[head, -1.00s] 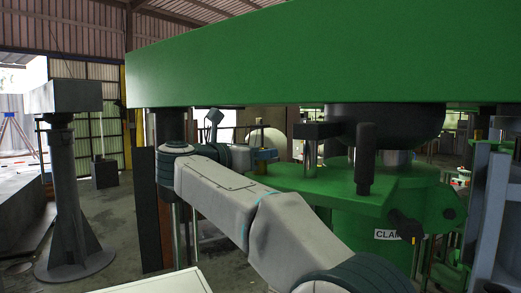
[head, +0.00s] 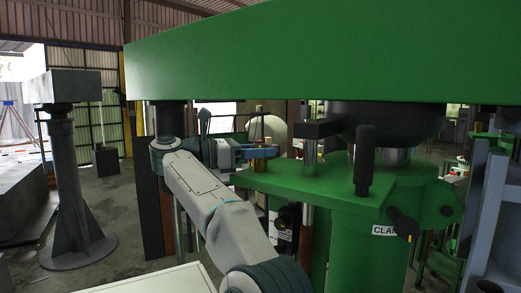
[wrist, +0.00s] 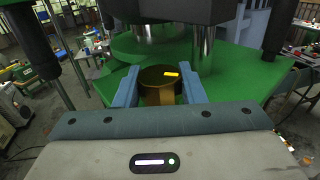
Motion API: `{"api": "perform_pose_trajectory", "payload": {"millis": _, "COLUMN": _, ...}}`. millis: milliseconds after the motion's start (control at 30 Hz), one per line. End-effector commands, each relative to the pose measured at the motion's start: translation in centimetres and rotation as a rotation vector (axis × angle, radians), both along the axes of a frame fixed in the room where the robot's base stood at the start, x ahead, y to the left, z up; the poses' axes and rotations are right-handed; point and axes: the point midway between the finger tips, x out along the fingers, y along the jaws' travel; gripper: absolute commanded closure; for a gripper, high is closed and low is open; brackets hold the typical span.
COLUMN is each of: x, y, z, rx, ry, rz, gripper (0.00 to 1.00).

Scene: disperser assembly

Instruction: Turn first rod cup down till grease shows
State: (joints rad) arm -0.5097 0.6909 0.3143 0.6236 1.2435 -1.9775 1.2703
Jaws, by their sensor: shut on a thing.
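The brass-coloured cup (wrist: 158,88) sits between the two blue fingers of my gripper (wrist: 160,70) in the wrist view. The fingers are shut on it, one on each side. A bright yellow mark (wrist: 171,74) shows at the cup's top right; I cannot tell whether it is grease. In the head view my gripper (head: 270,152) reaches right from my wrist, by the left end of the green plate (head: 318,183). The cup's lower part and its seat are hidden in the wrist view.
A thick green beam (head: 320,62) spans above my arm. A dark upright handle (head: 365,160) and a steel rod (head: 308,150) with a black block stand right of my gripper. A grey pedestal (head: 68,190) stands at the left, with open floor beside it.

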Motion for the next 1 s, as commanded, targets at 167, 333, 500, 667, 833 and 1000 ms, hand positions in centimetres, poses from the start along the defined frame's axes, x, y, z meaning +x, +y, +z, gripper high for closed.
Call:
{"api": "perform_pose_trajectory", "payload": {"millis": 167, "x": 0.01, "y": 0.11, "z": 0.09, "rx": -0.002, "ry": -0.001, "rz": 0.0, "gripper": 0.86}}
{"api": "perform_pose_trajectory", "payload": {"millis": 333, "x": 0.01, "y": 0.1, "z": 0.11, "rx": -0.003, "ry": -0.001, "rz": 0.001, "gripper": 0.86}}
{"api": "perform_pose_trajectory", "payload": {"millis": 500, "x": 0.02, "y": 0.07, "z": 0.12, "rx": -0.002, "ry": -0.001, "rz": 0.001, "gripper": 0.42}}
{"api": "perform_pose_trajectory", "payload": {"millis": 667, "x": 0.04, "y": -0.11, "z": 0.1, "rx": -0.001, "ry": 0.0, "rz": -0.003, "gripper": 0.42}}
{"api": "perform_pose_trajectory", "payload": {"millis": 833, "x": 0.05, "y": -0.17, "z": 0.08, "rx": -0.001, "ry": 0.0, "rz": -0.004, "gripper": 0.42}}
{"api": "perform_pose_trajectory", "payload": {"millis": 1000, "x": 0.01, "y": -0.12, "z": 0.07, "rx": -0.001, "ry": 0.0, "rz": 0.0, "gripper": 0.42}}
